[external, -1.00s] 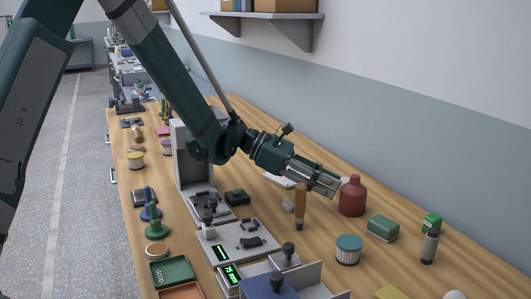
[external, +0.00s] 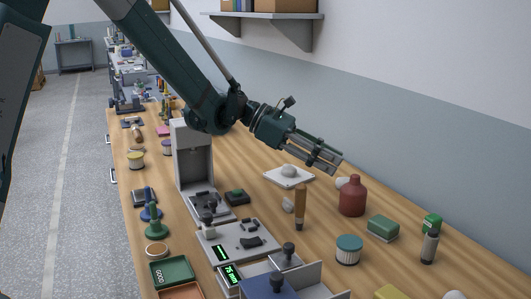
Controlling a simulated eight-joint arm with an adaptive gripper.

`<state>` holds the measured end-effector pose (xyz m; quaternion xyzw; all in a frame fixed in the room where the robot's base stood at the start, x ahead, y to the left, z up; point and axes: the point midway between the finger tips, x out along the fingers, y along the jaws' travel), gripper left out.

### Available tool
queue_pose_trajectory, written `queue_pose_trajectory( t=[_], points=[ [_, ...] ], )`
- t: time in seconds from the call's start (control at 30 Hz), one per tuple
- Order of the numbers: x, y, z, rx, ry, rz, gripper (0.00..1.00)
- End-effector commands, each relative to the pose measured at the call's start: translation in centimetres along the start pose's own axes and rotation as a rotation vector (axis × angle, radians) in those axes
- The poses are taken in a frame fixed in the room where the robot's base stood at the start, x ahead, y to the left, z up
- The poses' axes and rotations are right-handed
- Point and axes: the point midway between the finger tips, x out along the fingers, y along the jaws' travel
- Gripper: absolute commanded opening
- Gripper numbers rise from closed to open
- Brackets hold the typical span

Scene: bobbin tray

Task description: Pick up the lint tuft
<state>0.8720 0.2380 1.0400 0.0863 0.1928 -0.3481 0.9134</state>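My gripper (external: 335,164) is above the bench, pointing right and slightly down, with nothing visible in it. Its fingers lie close in line with the view, so their gap is unclear. Several small pale lumps could be the lint tuft. A greyish one (external: 288,205) lies left of the wooden-handled tool. A whitish one (external: 342,182) lies behind the red-brown bottle, below the fingertips and partly hidden by the bottle. A rounded pale one (external: 289,170) sits on a white square plate (external: 279,179). I cannot tell for sure which is the tuft.
A red-brown bottle (external: 352,197) and an upright wooden-handled tool (external: 300,207) stand near the gripper. A teal-lidded jar (external: 348,250), a green block (external: 383,228) and a dark cylinder (external: 429,247) stand to the right. A grey upright stand (external: 194,160) is to the left.

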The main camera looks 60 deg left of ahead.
Motion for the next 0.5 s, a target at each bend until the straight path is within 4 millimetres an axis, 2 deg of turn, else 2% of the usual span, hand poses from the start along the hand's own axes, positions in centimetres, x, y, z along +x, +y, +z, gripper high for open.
queue_pose_trajectory(
  t=[0.27,0.5],
  points=[
    [0.4,-1.1,-0.8,0.135,0.135,-0.057,0.33],
    [-0.1,-2.1,-2.2,0.302,0.304,-0.145,0.33]
  ],
)
